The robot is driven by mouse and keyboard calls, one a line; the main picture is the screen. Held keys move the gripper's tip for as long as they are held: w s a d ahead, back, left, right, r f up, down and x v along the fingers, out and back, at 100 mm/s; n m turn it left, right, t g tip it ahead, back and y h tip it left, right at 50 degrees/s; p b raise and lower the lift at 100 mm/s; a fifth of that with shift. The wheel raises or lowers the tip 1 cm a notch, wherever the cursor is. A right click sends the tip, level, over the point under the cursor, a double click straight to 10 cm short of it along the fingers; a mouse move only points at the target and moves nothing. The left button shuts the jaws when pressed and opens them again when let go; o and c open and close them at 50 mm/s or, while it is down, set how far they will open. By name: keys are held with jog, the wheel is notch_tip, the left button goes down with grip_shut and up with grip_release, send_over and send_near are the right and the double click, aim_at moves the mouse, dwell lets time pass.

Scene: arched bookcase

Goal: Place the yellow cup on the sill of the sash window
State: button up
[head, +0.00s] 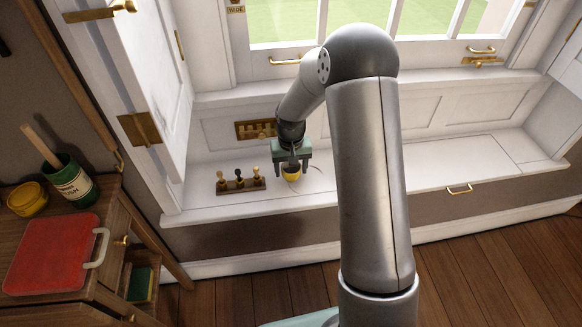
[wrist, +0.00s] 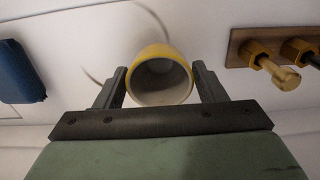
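The yellow cup (head: 291,177) stands on the white window seat, below and in front of the window. Its pale inside and yellow rim show in the wrist view (wrist: 163,53). My gripper (head: 292,171) is low over the seat, with one finger on each side of the cup. In the wrist view my gripper (wrist: 160,80) looks open around the cup, with the fingers very near its sides; contact is not clear. The sash window (head: 290,22) is at the top of the head view. Its white sill (head: 232,97) runs below it, partly hidden by my arm.
A wooden rack with pegs (head: 240,185) lies just left of the cup. A brass-coloured slotted plate (head: 256,130) is on the panel behind. A blue object (wrist: 18,70) shows in the wrist view. The open white shutter (head: 140,80) stands at left. The seat's right side is clear.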

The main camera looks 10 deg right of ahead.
jog(key=shift+o, duration=0.6)
jog(key=shift+r, duration=0.15)
notch_tip(320, 180, up, 12)
jog(key=p, duration=0.3)
jog(key=s+r, duration=0.4)
jog(key=s, duration=0.6)
jog(key=s+r, duration=0.4)
jog(key=s, duration=0.7)
jog(key=shift+s+d+n, duration=0.25)
jog(key=shift+s+n, duration=0.05)
jog(key=shift+n, duration=0.1)
jog(key=s, duration=0.7)
jog(key=shift+s+f, duration=0.2)
jog(key=shift+f, duration=0.05)
jog(key=c, duration=0.4)
jog(key=shift+s+g, duration=0.2)
jog(key=shift+g, duration=0.1)
jog(key=c, duration=0.5)
